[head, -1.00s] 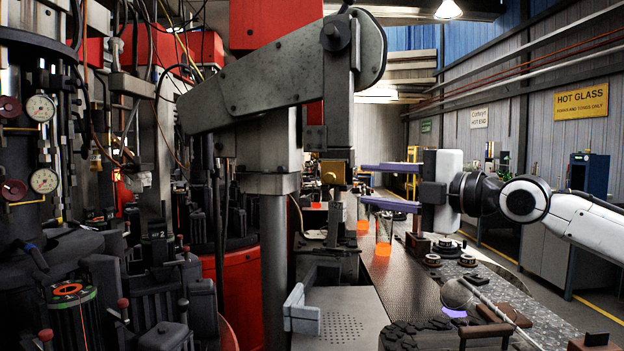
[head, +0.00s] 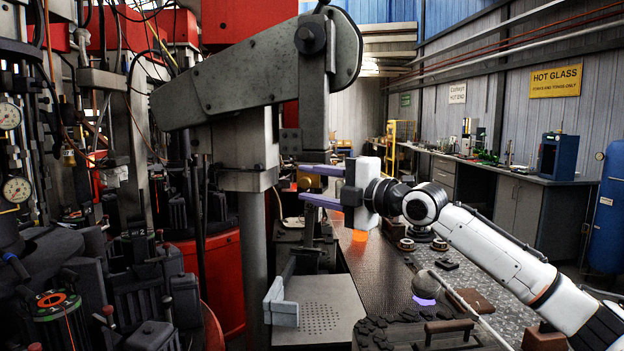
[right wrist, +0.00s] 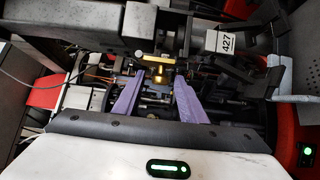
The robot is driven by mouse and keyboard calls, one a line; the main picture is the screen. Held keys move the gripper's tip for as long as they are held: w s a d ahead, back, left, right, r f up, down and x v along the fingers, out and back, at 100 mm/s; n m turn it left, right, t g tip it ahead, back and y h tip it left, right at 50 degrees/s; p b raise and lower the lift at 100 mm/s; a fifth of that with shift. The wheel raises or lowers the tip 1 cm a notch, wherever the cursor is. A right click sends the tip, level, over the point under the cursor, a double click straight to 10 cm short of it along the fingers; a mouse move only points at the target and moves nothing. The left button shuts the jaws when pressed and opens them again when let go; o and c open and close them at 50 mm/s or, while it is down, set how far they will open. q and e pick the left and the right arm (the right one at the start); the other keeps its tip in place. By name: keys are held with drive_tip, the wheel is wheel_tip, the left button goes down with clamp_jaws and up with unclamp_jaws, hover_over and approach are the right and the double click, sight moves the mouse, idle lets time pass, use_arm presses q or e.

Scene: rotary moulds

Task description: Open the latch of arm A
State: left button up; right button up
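The large grey machine arm (head: 255,80) reaches across the head view, with a vertical post (head: 314,105) hanging from its right end. My right gripper (head: 302,184) comes in from the right, just below that post. Its two purple fingers are spread, one above the other. In the right wrist view the fingers (right wrist: 161,80) are also apart, with a small brass-coloured part (right wrist: 156,64) in line with the gap at their tips. Whether they touch it I cannot tell. No part is clearly marked as arm A's latch. My left gripper is not in view.
A perforated grey plate (head: 325,322) with a pale upright block (head: 280,303) lies below my gripper. Dense machinery fills the left side. A tag reading 427 (right wrist: 225,43) shows in the right wrist view.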

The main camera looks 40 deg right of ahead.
clamp_jaws()
drive_tip(key=shift+r, duration=0.1)
idle(0.3)
drive_tip(key=shift+w+d+r+m+g+y, duration=0.1)
drive_tip(key=shift+r+m+g+y, duration=0.9)
drive_tip(key=shift+m, duration=1.2)
drive_tip(key=shift+w+d+r+m+g+y, duration=0.1)
drive_tip(key=shift+r+m+g+y, duration=0.45)
drive_tip(key=shift+r+m+g, duration=1.35)
drive_tip(key=shift+w+r+m+g+y, duration=0.1)
drive_tip(key=shift+r+m+g+y, duration=0.8)
drive_tip(key=shift+m, duration=1.6)
drive_tip(key=shift+d+f, duration=0.1)
drive_tip(key=shift+d, duration=0.05)
